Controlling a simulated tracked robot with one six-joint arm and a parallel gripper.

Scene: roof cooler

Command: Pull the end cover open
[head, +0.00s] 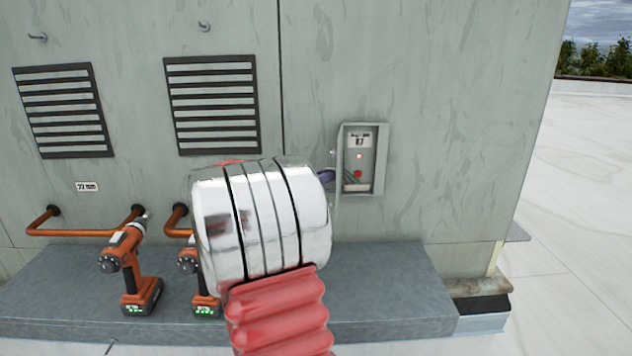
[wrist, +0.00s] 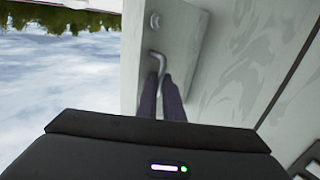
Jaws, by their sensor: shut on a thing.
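In the wrist view my gripper (wrist: 162,82) has its two dark purple fingers shut on a bent metal handle (wrist: 157,62). The handle is on a pale grey panel (wrist: 185,35), which appears to be the end cover; a small round fitting sits near the handle. In the head view only a bit of my purple gripper (head: 328,176) shows past my silver wrist, at the left side of a small grey box (head: 381,160). The box front shows a red light, a red button and a label. My arm hides the handle there, and how far the cover stands open is unclear.
Two orange drills (head: 128,262) (head: 188,262) stand on the grey ledge (head: 400,290), the second partly behind my arm. Orange pipe rails (head: 80,233) run along the cooler wall (head: 440,140) above it. Open white roof (head: 575,190) lies to the right.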

